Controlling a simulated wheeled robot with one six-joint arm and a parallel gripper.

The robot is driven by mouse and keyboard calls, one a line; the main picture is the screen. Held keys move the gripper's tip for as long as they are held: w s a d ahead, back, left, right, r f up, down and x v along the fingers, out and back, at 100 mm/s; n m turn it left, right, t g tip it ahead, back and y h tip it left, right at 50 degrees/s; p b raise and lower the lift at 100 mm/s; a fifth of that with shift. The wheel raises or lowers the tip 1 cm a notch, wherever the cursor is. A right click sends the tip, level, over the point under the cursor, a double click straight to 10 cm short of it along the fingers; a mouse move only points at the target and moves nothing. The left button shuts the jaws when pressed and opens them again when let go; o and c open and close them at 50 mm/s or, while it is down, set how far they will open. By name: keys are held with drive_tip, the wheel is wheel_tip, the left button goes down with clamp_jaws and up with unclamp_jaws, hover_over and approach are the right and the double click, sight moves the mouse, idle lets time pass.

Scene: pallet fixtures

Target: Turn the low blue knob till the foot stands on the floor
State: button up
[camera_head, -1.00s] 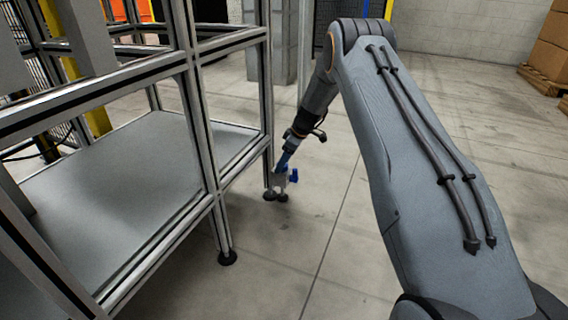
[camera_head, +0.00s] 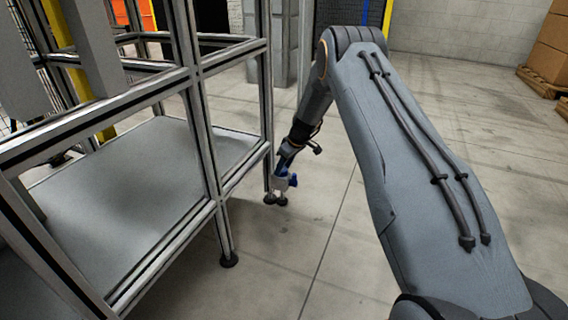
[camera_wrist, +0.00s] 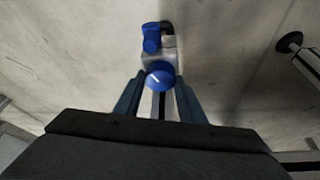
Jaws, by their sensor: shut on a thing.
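The low blue knob (camera_wrist: 160,76) is round with a pale line on its face. It sits between the two fingers of my gripper (camera_wrist: 159,90), which is shut on it. A second blue part (camera_wrist: 152,38), shaped like a lever or handle, is just beyond the knob on a grey bracket. In the head view my gripper (camera_head: 284,162) reaches down to the bracket (camera_head: 279,184) at the frame's far corner post. A dark round foot (camera_head: 281,200) is below the bracket, close to the floor; I cannot tell whether it touches.
A metal frame with a grey shelf (camera_head: 130,200) stands at the left. Its nearer post ends in a dark foot (camera_head: 228,260). Open concrete floor (camera_head: 330,230) lies to the right of the frame. Boxes (camera_head: 546,50) on a pallet are at the far right.

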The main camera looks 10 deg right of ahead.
drive_tip(key=m+p, duration=0.1)
drive_tip(key=m+h+p, duration=0.1)
drive_tip(key=m, duration=0.1)
drive_tip(key=shift+s+a+r+t+p, duration=0.1)
drive_tip(key=shift+a+r+t+p, duration=0.05)
drive_tip(key=shift+t+p, duration=0.2)
drive_tip(key=shift+m+h+p, duration=0.5)
drive_tip(key=shift+m+p, duration=0.2)
drive_tip(key=shift+m, duration=0.9)
drive_tip(key=o, duration=1)
drive_tip(key=shift+o, duration=0.2)
drive_tip(key=shift+a, duration=0.25)
drive_tip(key=shift+f, duration=0.2)
